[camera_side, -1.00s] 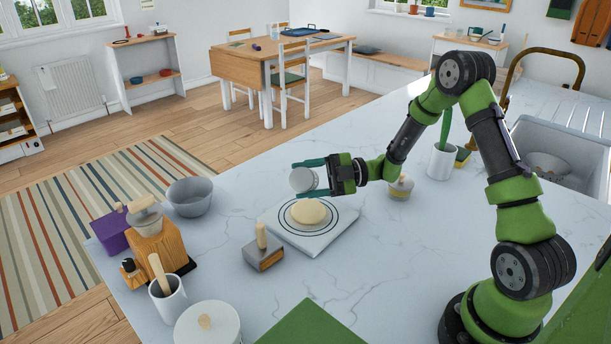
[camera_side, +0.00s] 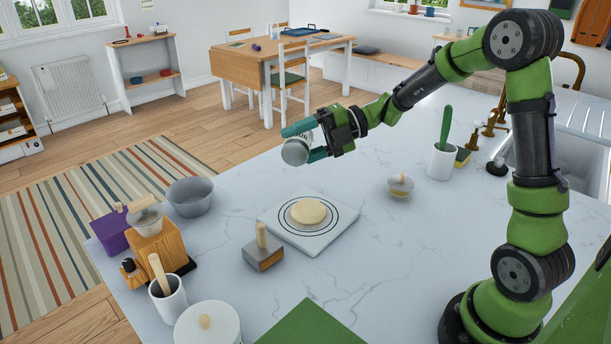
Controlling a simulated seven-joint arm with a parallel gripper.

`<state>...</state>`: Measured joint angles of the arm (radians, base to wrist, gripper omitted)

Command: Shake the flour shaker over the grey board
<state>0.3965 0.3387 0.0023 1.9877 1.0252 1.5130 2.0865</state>
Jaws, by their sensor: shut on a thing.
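The flour shaker (camera_side: 296,151) is a small white and grey cylinder. My gripper (camera_side: 305,141) is shut on it and holds it in the air, tilted, with its pale end toward the lower left. The grey board (camera_side: 325,234) lies flat on the marble counter, with dark rings drawn on it. A round pale piece of dough (camera_side: 308,211) sits within the rings. The shaker is well above the board. I cannot tell whether any flour is falling.
A grey bowl (camera_side: 190,197) stands at the far left, and a small lidded jar (camera_side: 400,187) to the right. A white crock (camera_side: 441,160) holds a green utensil.

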